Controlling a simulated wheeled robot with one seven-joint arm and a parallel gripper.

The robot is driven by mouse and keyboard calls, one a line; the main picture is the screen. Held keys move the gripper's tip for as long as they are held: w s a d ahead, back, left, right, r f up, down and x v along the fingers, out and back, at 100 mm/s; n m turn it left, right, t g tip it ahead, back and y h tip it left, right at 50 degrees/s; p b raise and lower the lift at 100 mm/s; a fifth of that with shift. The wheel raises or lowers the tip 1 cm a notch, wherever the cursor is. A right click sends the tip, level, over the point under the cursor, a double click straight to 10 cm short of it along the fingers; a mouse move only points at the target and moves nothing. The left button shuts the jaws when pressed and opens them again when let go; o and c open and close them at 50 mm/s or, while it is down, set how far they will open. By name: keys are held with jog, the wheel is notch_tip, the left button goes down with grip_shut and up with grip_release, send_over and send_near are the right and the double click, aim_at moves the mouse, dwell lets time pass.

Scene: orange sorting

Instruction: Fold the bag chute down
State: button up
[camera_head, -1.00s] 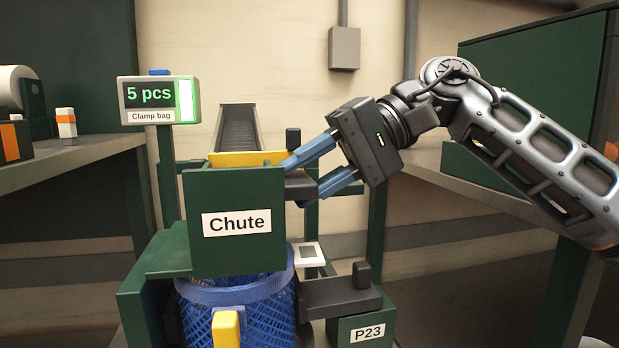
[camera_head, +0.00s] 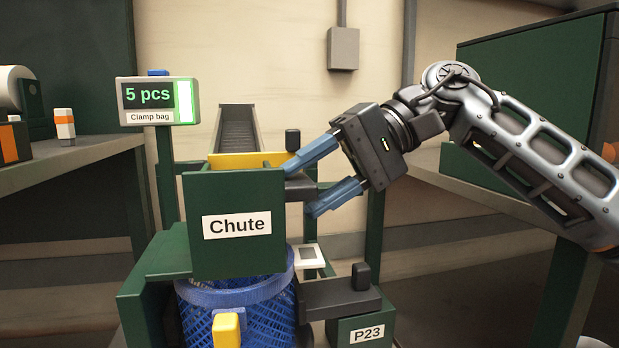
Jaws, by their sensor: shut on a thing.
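The green bag chute (camera_head: 264,259) bears a "Chute" label and sits above the mouth of a blue mesh bag (camera_head: 250,324). A dark handle (camera_head: 299,188) juts from the chute's right side. My gripper (camera_head: 300,192) reaches in from the right with blue fingers, one above and one below this handle, shut on it. The exact contact at the fingertips is hard to see.
A grey conveyor (camera_head: 239,130) slopes down behind the chute, with a yellow strip (camera_head: 235,161) in front of it. A display (camera_head: 159,101) reads "5 pcs" and "Clamp bag". A dark clamp arm (camera_head: 340,298) and a "P23" box (camera_head: 346,324) stand lower right. Shelves flank both sides.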

jog(key=p+v, duration=0.1)
jog(key=v, duration=0.6)
jog(key=shift+d+p, duration=0.15)
jog(key=shift+p, duration=0.15)
jog(key=shift+r, duration=0.1)
